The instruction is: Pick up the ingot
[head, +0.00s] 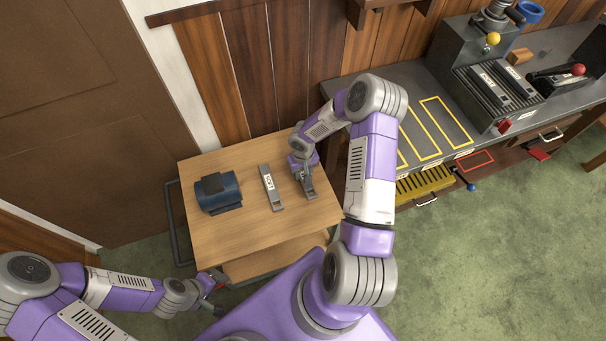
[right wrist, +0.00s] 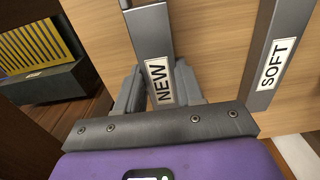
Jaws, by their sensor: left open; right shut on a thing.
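A grey metal ingot with a white NEW label (right wrist: 150,45) lies between the fingers of my right gripper (right wrist: 158,88), which is shut on it. In the head view this ingot (head: 309,188) is at the right side of the wooden cart top (head: 240,161), partly hidden by my right gripper (head: 304,175). I cannot tell whether it is lifted. A second grey ingot, labelled SOFT (right wrist: 272,50), lies to its left in the head view (head: 270,188), apart from the gripper. My left gripper (head: 216,281) is open and empty, low by the cart's front left corner.
A blue cylindrical object (head: 218,192) sits on the cart's left part. A grey bench (head: 415,90) with yellow outlines, slotted block and levers stands to the right. A yellow grate (head: 424,182) is below its front edge. The wooden wall is close behind the cart.

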